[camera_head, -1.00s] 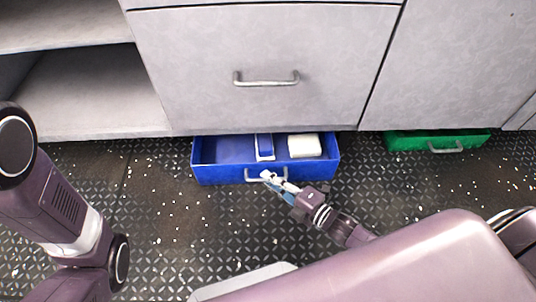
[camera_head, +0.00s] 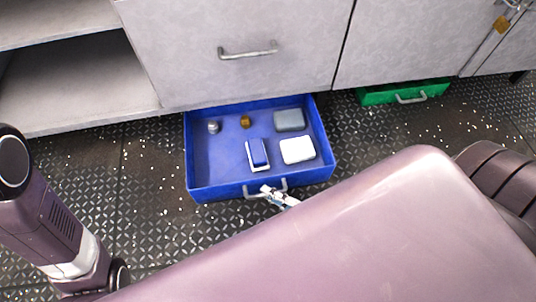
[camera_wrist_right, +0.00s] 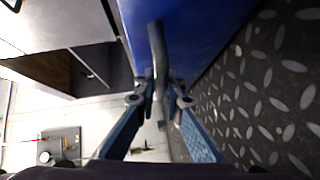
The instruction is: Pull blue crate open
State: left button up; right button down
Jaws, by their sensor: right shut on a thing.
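The blue crate (camera_head: 222,189) stands well out from under the grey cabinet, on the deck. Inside it lie a blue-and-white item, a white box, a grey box and two small round items. My right gripper (camera_head: 268,190) is shut on the crate's grey handle (camera_head: 284,184) at the front wall. In the right wrist view the handle (camera_wrist_right: 156,45) runs between the fingers of the right gripper (camera_wrist_right: 161,88), with the blue front beside it. Most of the right arm is hidden behind my own body. My left arm shows at the left, but its gripper is not in view.
A green crate (camera_head: 371,96) with a grey handle sits under the cabinet to the right. The grey cabinet drawer (camera_head: 250,75) above is closed. Open shelves (camera_head: 70,95) stand at the left. The patterned deck (camera_head: 145,200) left of the blue crate is clear.

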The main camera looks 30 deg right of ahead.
jog(key=shift+s, duration=0.1)
jog(key=c, duration=2)
grip_release()
jog(key=v, duration=1.2)
